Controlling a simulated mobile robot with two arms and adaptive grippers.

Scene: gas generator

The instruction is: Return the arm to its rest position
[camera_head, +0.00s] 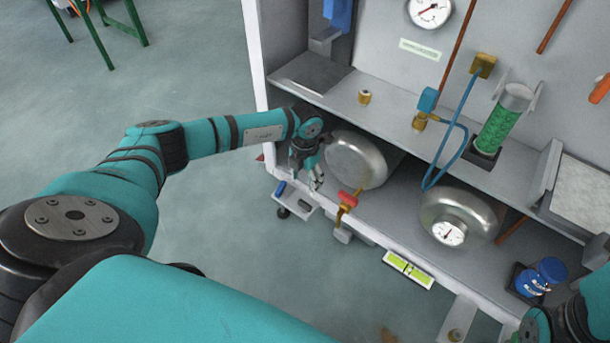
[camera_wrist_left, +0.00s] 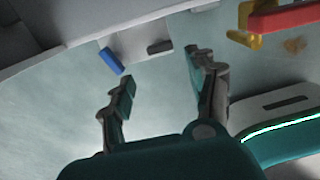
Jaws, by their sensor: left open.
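My left gripper (camera_head: 308,174) is at the front edge of the cabinet's lower shelf, just left of a round steel tank (camera_head: 357,160). In the left wrist view its two fingers (camera_wrist_left: 163,85) are spread apart with nothing between them. Below it in the head view is a small bracket (camera_head: 297,198) with a blue-handled part (camera_wrist_left: 110,60). A brass valve with a red handle (camera_head: 347,199) is to its right, and also shows in the wrist view (camera_wrist_left: 285,18). My right arm shows at the lower right corner of the head view; its fingertips cannot be made out.
The grey cabinet shelf (camera_head: 395,115) holds a brass fitting (camera_head: 364,97) and a green-filled cylinder (camera_head: 497,130). A second tank with a gauge (camera_head: 462,213) and a blue container (camera_head: 540,277) are on the lower level. A green-legged table (camera_head: 95,28) stands far left. The floor (camera_head: 190,60) left is clear.

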